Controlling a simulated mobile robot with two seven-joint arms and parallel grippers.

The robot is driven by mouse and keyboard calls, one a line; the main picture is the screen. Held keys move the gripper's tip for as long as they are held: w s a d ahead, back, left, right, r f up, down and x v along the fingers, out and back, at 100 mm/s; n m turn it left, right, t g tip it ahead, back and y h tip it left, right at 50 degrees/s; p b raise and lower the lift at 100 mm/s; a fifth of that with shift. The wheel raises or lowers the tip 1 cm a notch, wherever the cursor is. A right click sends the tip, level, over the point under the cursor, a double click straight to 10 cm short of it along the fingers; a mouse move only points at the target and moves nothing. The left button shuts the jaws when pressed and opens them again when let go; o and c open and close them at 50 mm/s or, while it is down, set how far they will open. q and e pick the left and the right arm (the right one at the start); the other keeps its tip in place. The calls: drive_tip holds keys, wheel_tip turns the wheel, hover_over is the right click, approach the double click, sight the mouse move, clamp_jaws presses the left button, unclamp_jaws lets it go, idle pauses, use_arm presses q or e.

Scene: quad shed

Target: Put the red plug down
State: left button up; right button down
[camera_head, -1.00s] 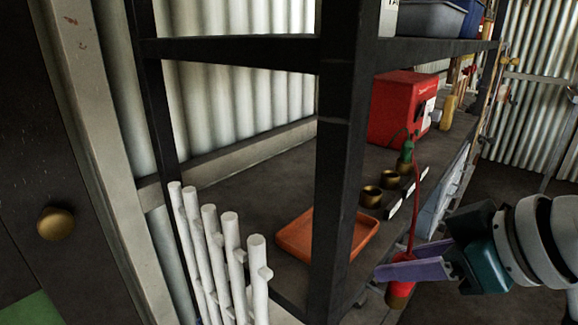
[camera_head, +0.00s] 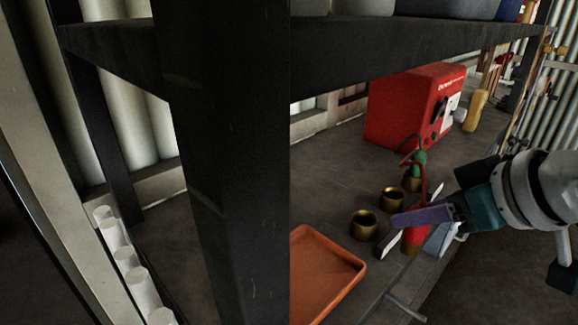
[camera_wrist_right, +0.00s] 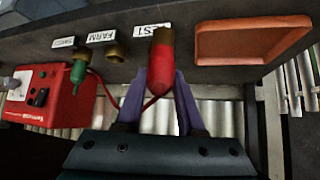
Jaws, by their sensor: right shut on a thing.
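My right gripper (camera_head: 408,219), with purple fingers, is shut on the red plug (camera_head: 415,241) near the shelf's front edge. In the right wrist view the red plug (camera_wrist_right: 160,62) stands between the two fingers, its tip over a white label ending in "ST". A red cable runs from it. Two empty brass sockets, the near one (camera_head: 364,224) and the middle one (camera_head: 392,198), stand on the shelf. A green plug (camera_head: 418,163) sits upright in the far socket (camera_head: 411,184). My left gripper is not in view.
An orange tray (camera_head: 326,270) lies on the shelf to the left of the sockets. A red box (camera_head: 415,105) stands behind them. A dark post (camera_head: 228,200) and upper shelf beam (camera_head: 400,57) frame the space. White pipes (camera_head: 125,258) stand at the left.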

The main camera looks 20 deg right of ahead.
drive_tip(key=shift+w+a+f+b, duration=0.15)
drive_tip(key=shift+w+f, duration=0.45)
drive_tip(key=shift+w, duration=1)
drive_tip(key=shift+w+a+f+b, duration=0.15)
drive_tip(key=shift+w+f, duration=0.4)
drive_tip(key=shift+w, duration=1.1)
drive_tip(key=shift+w+f+b, duration=0.25)
drive_tip(key=shift+w+f, duration=0.35)
drive_tip(key=shift+w, duration=1)
drive_tip(key=c, duration=1)
unclamp_jaws()
drive_tip(key=shift+f, duration=0.2)
drive_tip(key=o, duration=0.5)
drive_tip(key=shift+r, duration=0.1)
